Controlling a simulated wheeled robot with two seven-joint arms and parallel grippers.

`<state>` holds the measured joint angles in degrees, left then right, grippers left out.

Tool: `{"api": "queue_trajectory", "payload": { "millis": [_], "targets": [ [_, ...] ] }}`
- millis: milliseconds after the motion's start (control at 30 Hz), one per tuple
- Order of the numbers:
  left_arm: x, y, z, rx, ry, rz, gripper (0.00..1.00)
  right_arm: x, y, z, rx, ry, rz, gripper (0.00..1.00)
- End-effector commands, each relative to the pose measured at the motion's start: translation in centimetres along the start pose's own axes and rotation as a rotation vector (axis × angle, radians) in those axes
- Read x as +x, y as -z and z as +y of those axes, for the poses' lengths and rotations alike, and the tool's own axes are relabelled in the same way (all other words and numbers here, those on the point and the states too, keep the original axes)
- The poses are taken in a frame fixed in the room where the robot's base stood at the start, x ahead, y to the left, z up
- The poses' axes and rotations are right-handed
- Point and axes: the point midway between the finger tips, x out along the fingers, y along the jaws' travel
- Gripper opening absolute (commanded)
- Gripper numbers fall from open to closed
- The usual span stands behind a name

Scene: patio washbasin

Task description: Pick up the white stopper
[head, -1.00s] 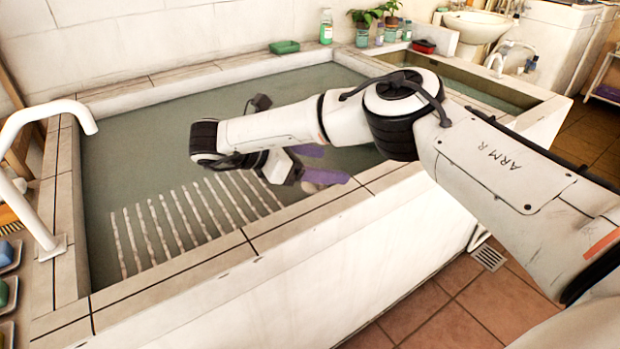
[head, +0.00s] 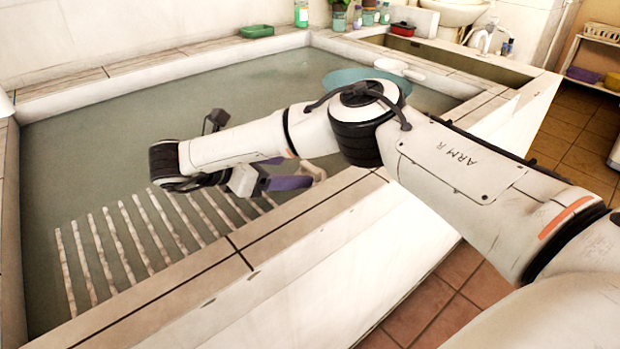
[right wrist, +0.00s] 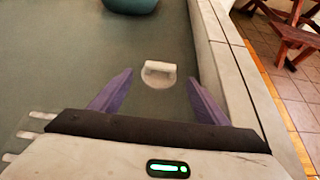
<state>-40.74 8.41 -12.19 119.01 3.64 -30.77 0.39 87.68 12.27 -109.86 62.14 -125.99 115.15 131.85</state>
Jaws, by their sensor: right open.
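The white stopper (right wrist: 158,70) is a pale round disc with a raised bar handle. In the right wrist view it lies on the grey-green floor of the basin, close to the basin's wall. My right gripper (right wrist: 159,80) is open, with its two purple fingers spread to either side of the stopper's lower part in the picture. No contact with the stopper shows. In the head view the right gripper (head: 298,170) is low over the near edge of the basin, and the stopper (head: 316,170) shows partly behind its fingers. My left gripper is not in view.
The basin's tiled rim (head: 310,217) runs along the near side. White ribs (head: 130,240) lie on the basin floor at left. A teal bowl (head: 345,79) and a white handled item (head: 392,65) are farther back. A green soap dish (head: 256,31) sits on the back rim.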

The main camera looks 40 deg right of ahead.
Motion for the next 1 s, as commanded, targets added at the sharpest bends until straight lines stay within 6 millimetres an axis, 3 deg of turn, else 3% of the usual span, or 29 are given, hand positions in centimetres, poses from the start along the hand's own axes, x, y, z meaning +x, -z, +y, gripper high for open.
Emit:
{"api": "queue_trajectory", "payload": {
  "millis": [433,733,1000],
  "targets": [
    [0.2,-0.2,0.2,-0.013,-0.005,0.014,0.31,5.2,-0.7,-0.1,-0.001,0.001,-0.001,0.69],
    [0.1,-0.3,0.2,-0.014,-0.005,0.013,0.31,5.6,-0.7,-0.1,-0.001,0.0,-0.001,0.69],
    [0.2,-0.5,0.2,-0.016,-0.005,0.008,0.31,5.6,-0.7,-0.1,-0.001,0.0,-0.001,0.24]
  ]
}}
